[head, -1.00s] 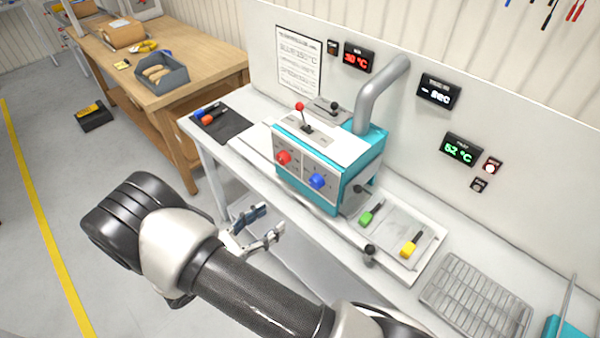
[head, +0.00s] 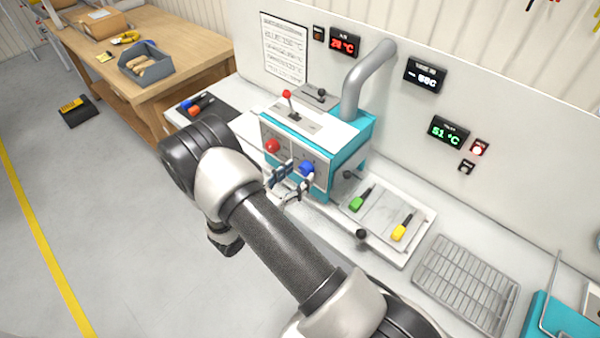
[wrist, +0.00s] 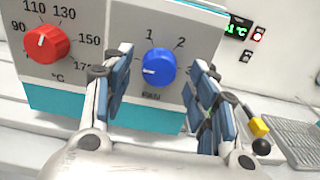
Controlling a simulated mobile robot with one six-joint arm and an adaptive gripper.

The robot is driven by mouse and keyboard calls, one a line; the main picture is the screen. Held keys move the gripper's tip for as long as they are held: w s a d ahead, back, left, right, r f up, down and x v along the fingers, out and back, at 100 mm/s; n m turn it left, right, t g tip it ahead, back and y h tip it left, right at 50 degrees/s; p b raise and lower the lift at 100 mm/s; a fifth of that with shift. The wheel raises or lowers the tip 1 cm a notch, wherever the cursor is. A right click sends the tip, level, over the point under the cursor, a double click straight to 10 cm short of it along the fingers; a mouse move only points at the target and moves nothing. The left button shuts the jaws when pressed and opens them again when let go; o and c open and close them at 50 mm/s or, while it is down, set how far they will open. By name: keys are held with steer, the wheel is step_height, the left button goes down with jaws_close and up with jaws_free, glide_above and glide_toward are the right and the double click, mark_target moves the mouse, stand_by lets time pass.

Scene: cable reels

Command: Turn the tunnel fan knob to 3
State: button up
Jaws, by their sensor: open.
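The blue fan knob (wrist: 158,67) sits on the grey front panel of the teal and white machine (head: 312,150), above a "FAN" label. Its white mark points left and slightly down; 1 and 2 show above it. The left side of its scale is hidden by a finger, and the number at the right is mostly covered. My gripper (wrist: 163,78) is open, with its fingers apart to the left and right of the knob and nearer the camera. In the head view, my gripper (head: 291,182) is just in front of the blue knob (head: 307,168).
A red temperature knob (wrist: 45,44) sits left of the fan knob. Wall displays (head: 449,131) hang behind.

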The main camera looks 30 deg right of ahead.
steer(key=shift+x, duration=0.95)
steer(key=c, duration=1.1)
